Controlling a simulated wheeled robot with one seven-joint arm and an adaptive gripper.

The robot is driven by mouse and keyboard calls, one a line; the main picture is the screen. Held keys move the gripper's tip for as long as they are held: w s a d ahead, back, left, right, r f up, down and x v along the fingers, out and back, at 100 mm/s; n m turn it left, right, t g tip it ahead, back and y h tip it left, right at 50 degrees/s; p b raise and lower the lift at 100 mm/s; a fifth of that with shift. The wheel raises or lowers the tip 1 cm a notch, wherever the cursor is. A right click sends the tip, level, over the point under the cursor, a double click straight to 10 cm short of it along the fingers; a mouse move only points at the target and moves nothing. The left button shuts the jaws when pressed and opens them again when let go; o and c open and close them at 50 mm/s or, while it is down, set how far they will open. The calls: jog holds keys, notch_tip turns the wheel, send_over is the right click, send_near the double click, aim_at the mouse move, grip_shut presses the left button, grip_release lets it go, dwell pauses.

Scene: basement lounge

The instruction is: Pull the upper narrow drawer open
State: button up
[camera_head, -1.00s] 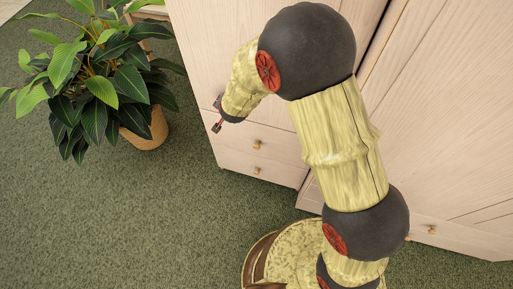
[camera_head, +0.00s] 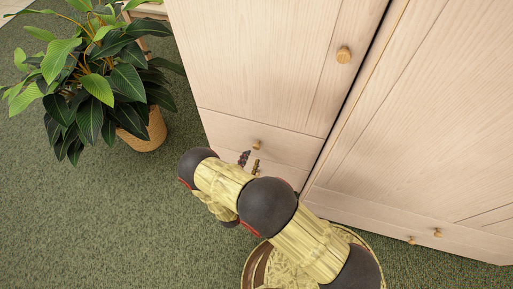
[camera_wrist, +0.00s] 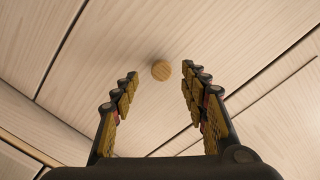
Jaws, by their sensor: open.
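The upper narrow drawer (camera_head: 285,150) is a pale wood front low on the left cabinet, flush and closed, with a small round wooden knob (camera_head: 256,145). My gripper (camera_head: 249,162) is just below and in front of that knob, partly hidden by my arm. In the wrist view my gripper (camera_wrist: 160,74) is open, its two fingers spread on either side of a round knob (camera_wrist: 161,70). The knob appears centred slightly beyond the fingertips, and no finger visibly touches it. The lower drawer is mostly hidden behind my arm.
A tall door with a knob (camera_head: 344,55) is above the drawers. A wider cabinet (camera_head: 440,110) with a low drawer stands at right. A potted plant (camera_head: 140,130) stands at left; green carpet (camera_head: 90,220) is clear in front.

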aim_at(256, 148)
jog(key=shift+t, duration=0.3)
jog(key=shift+d+b+x, duration=0.2)
jog(key=shift+b+x, duration=0.75)
jog(key=shift+x, duration=2.75)
jog(key=shift+s+r, duration=0.1)
jog(key=shift+r, duration=0.1)
jog(key=shift+c, duration=0.8)
grip_shut()
